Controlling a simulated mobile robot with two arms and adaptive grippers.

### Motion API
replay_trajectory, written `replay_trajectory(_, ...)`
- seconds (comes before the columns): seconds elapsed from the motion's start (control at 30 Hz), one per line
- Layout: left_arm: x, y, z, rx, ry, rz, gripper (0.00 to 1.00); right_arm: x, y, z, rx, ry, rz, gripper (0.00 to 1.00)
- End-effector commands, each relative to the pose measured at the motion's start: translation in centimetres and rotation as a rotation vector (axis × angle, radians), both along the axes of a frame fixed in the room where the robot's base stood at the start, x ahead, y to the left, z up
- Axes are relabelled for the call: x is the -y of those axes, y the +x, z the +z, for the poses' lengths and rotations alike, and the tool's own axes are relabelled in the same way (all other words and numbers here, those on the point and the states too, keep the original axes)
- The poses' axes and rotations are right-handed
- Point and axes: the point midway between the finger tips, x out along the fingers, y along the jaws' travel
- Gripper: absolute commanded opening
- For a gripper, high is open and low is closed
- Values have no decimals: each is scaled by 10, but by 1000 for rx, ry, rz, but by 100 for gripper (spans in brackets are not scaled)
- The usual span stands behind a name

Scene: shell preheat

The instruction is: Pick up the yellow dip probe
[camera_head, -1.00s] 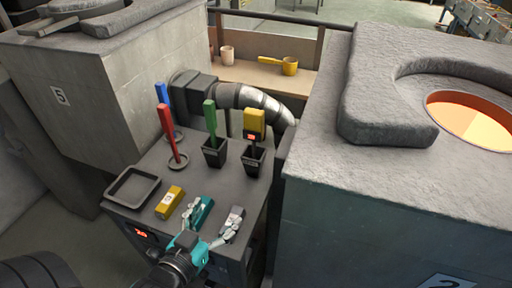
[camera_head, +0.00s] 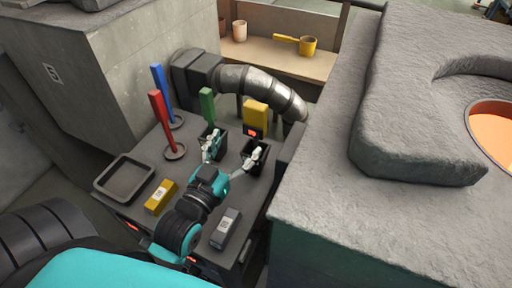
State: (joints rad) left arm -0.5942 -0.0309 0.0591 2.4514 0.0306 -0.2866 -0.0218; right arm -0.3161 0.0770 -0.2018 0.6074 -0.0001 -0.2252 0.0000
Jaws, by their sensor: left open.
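The yellow dip probe (camera_head: 256,115) stands upright at the back right of the dark table, with a small orange-lit patch on its front. Its lower end is in a black square holder (camera_head: 262,164), partly hidden by a finger. My left gripper (camera_head: 233,151) is open, its fingers spread wide in front of the holders. Its right fingertip overlaps the yellow probe's holder and its left fingertip overlaps the green probe's holder; I cannot tell whether either touches. Nothing is between the fingers. My right gripper is not in view.
A green probe (camera_head: 207,103) stands left of the yellow one. Red (camera_head: 161,118) and blue (camera_head: 162,88) probes stand farther left. A black tray (camera_head: 124,196), yellow block (camera_head: 161,196) and grey block (camera_head: 225,228) lie in front. A stone-topped furnace (camera_head: 420,130) borders the right; a duct (camera_head: 262,85) runs behind.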

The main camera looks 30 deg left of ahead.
Motion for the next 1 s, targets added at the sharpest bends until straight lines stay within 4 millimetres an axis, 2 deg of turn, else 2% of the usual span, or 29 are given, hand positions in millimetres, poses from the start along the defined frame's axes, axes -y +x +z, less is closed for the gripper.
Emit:
replay_trajectory(0.03, -1, 11, 7, 6, 0, 0, 81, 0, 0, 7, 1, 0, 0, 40)
replay_trajectory(0.2, -2, 42, 5, 4, 0, 0, 81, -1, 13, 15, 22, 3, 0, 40)
replay_trajectory(0.4, -3, 57, 3, 1, 0, 0, 81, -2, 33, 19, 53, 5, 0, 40)
replay_trajectory(0.47, -3, 62, 4, 2, 0, 0, 81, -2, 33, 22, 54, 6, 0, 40)
replay_trajectory(0.63, -4, 87, 9, 3, 0, 0, 81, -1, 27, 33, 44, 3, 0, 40)
replay_trajectory(0.8, -5, 106, 6, 1, 0, 0, 81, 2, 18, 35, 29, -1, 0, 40)
replay_trajectory(1.0, -5, 108, 4, 1, 0, 0, 81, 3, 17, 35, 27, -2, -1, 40)
